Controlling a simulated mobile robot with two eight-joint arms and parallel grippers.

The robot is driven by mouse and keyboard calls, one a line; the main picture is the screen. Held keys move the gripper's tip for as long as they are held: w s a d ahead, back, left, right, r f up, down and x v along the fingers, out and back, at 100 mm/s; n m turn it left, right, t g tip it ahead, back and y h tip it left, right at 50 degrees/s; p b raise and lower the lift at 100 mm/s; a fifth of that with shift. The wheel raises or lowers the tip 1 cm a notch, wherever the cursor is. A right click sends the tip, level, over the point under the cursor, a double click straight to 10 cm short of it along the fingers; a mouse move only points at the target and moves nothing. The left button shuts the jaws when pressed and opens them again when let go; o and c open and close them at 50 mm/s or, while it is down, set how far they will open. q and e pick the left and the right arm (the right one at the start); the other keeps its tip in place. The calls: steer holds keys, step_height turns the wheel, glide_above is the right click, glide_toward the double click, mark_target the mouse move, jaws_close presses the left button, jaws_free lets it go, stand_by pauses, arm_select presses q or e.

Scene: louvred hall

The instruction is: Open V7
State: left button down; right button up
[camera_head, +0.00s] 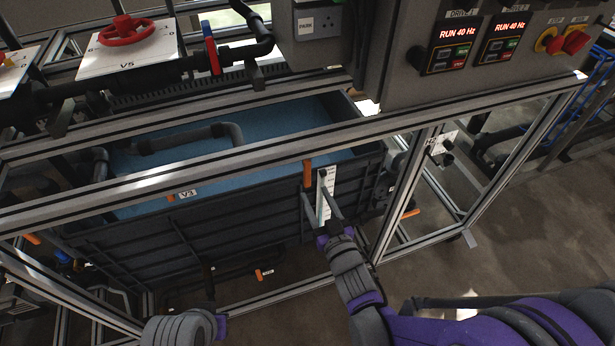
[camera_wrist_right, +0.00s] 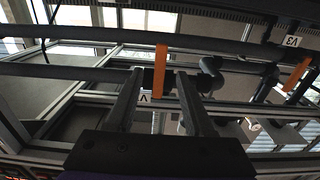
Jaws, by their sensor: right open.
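An orange valve lever (camera_head: 308,173) stands upright on the front of the blue-lined tank in the head view. It also shows in the right wrist view (camera_wrist_right: 160,70), hanging between my fingers. A small label beside it is partly hidden by a finger; only a "V" is readable, so I cannot confirm V7. My right gripper (camera_head: 314,190) is open, its two fingers reaching towards the lever, one on each side; in the wrist view the gripper (camera_wrist_right: 159,80) has a gap on both sides of it. Contact is not visible. My left gripper is out of view.
The tank (camera_head: 130,245) sits inside an aluminium frame (camera_head: 200,172), whose rail crosses above my right gripper. Another orange lever labelled V3 (camera_head: 171,198) is to the left. A white scale strip (camera_head: 326,185) is close beside my fingers. Floor (camera_head: 500,250) is open at right.

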mark_target(308, 181)
steer(key=shift+p+x, duration=0.4)
steer(key=shift+x, duration=2.85)
steer(key=shift+c, duration=0.3)
jaws_close()
